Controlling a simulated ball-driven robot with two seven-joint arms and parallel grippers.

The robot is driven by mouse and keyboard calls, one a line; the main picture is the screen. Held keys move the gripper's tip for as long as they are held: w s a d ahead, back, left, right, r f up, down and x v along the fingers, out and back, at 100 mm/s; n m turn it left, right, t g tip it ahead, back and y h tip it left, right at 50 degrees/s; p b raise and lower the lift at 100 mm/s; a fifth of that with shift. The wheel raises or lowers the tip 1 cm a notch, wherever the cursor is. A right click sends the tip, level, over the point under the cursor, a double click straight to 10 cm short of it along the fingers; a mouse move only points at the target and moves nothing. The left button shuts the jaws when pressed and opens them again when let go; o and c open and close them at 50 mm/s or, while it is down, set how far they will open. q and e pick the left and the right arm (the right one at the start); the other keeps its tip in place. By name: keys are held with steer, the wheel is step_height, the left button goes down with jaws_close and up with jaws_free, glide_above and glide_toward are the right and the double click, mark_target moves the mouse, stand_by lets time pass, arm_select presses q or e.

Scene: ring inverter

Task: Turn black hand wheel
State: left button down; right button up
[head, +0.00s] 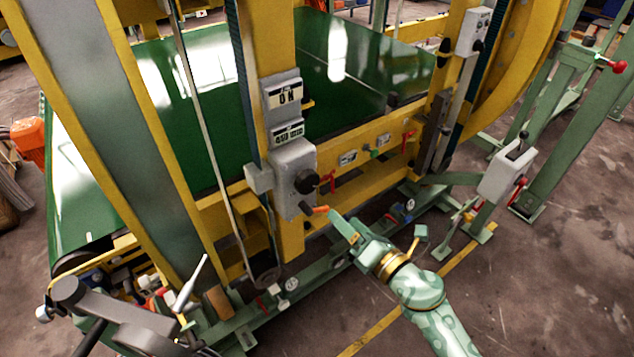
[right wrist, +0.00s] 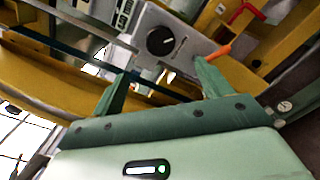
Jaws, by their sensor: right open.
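The black hand wheel (head: 306,181) is a small round knob on the front of a grey box (head: 288,160) on the yellow post. In the right wrist view the wheel (right wrist: 160,41) has a pale mark on its face and shows beyond the space between my fingers. My right gripper (head: 341,222) is below and to the right of the wheel, apart from it. In the right wrist view my right gripper (right wrist: 163,80) is open, with nothing between its fingers.
A thin orange piece (head: 320,210) shows by my right fingertip; I cannot tell whether they touch. Red levers (head: 331,182) sit on the yellow frame right of the box. A grey control box (head: 508,170) stands at right. Floor is free at lower right.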

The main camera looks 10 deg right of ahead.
mark_target(310, 185)
steer(key=b+x, duration=0.1)
steer(key=x, duration=1.2)
steer(key=shift+w+f, duration=0.1)
steer(key=shift+w, duration=0.1)
steer(key=shift+w+a, duration=0.3)
steer(key=shift+w, duration=0.2)
steer(key=c, duration=1)
steer(key=shift+m, duration=0.4)
